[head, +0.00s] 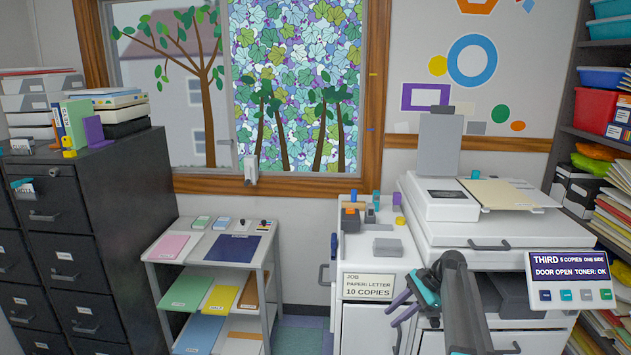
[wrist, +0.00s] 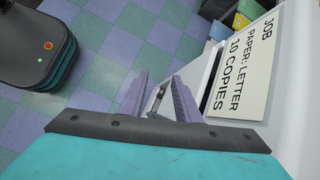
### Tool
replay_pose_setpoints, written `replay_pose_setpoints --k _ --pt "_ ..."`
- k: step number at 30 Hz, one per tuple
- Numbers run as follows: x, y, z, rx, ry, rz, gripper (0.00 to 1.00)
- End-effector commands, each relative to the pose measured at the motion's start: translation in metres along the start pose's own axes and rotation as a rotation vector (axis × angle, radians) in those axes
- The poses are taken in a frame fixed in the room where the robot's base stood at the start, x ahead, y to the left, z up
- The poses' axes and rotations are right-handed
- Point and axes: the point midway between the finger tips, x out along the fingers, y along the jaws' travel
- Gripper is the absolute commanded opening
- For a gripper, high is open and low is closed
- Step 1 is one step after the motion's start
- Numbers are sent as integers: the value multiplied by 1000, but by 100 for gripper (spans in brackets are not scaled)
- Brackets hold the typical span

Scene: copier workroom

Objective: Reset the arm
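My arm (head: 462,305) reaches out in front of the copier in the head view. My gripper (head: 396,308) has two purple fingers and a teal body, low in front of the white cabinet. The fingers stand apart. In the wrist view my gripper (wrist: 158,82) is open over the tiled floor. A small grey handle-like part (wrist: 157,98) shows between the fingers; I cannot tell whether they touch it. No object is clearly held.
The copier (head: 485,220) stands right, its display (head: 570,280) reading "DOOR OPEN". A job sign (head: 368,287) on the white cabinet reads 10 copies, letter paper; the sign (wrist: 246,75) is close right of my gripper. A paper shelf (head: 211,250) and dark filing cabinets (head: 125,195) stand left.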

Motion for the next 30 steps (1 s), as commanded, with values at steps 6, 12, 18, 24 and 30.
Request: replay_pose_setpoints --k 6,12,18,24,30 --pt "89 49 -5 -20 -6 96 30" --pt "158 98 -7 -50 -6 181 30" --pt "221 153 -7 -89 -3 269 30" --pt "275 214 -6 -140 -1 359 30" --pt "319 280 -5 -204 1 451 30"
